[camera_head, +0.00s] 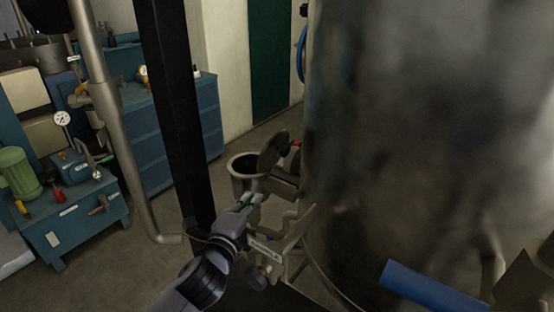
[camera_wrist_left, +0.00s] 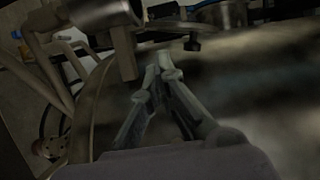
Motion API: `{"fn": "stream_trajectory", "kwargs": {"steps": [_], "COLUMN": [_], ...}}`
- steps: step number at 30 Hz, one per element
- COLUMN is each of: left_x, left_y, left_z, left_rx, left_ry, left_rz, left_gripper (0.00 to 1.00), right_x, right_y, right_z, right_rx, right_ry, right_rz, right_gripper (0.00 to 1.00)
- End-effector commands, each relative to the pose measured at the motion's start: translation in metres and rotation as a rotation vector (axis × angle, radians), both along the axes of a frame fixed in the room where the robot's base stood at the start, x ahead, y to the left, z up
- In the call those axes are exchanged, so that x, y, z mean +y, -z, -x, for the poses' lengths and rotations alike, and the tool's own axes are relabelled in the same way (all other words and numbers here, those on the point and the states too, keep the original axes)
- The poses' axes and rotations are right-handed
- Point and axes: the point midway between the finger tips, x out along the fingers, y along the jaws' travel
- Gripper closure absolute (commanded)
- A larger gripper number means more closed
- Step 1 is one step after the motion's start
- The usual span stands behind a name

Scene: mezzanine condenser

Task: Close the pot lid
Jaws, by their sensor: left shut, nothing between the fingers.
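The pot (camera_head: 246,184) is a small metal vessel with a dark open mouth, in the middle of the head view beside the big tank. Its round lid (camera_head: 273,150) stands tilted up at the right side of the rim, so the pot is open. A red piece (camera_head: 295,143) shows just right of the lid. My left gripper (camera_head: 254,199) is in front of and below the pot's rim, with its fingers pointing up toward it. In the left wrist view its fingertips (camera_wrist_left: 160,67) come together with nothing between them. Whether it touches the pot is unclear. My right gripper does not show.
A big metal tank (camera_head: 420,120) fills the right side. A black post (camera_head: 178,110) and a metal pipe (camera_head: 117,130) stand to the left. A blue workbench (camera_head: 85,222) with a green motor (camera_head: 17,172) is at far left. Bare floor lies behind the pot.

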Motion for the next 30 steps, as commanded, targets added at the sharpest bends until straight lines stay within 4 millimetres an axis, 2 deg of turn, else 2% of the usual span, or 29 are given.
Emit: {"fn": "stream_trajectory", "kwargs": {"steps": [1, 3, 6, 11, 24, 30], "left_x": [-0.008, -0.015, -0.022, -0.028, -0.055, -0.06], "left_y": [-0.016, -0.029, -0.039, -0.043, -0.047, -0.046], "left_z": [-0.009, -0.014, -0.018, -0.031, -0.096, -0.109], "left_rx": [-0.073, -0.144, -0.196, -0.206, -0.203, -0.203], "left_ry": [0.032, 0.063, 0.087, 0.091, 0.09, 0.09], "left_rz": [-0.071, -0.143, -0.195, -0.205, -0.201, -0.201], "left_gripper": [1.0, 1.0, 1.0, 1.0, 1.0, 1.0], "right_x": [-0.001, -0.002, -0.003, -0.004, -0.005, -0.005], "right_y": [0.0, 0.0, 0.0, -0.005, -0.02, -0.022], "right_z": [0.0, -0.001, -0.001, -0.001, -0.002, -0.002], "right_rx": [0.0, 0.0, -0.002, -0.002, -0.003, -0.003], "right_ry": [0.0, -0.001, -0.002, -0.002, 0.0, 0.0], "right_rz": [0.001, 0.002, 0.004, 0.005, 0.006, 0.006], "right_gripper": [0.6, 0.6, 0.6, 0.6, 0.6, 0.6]}}
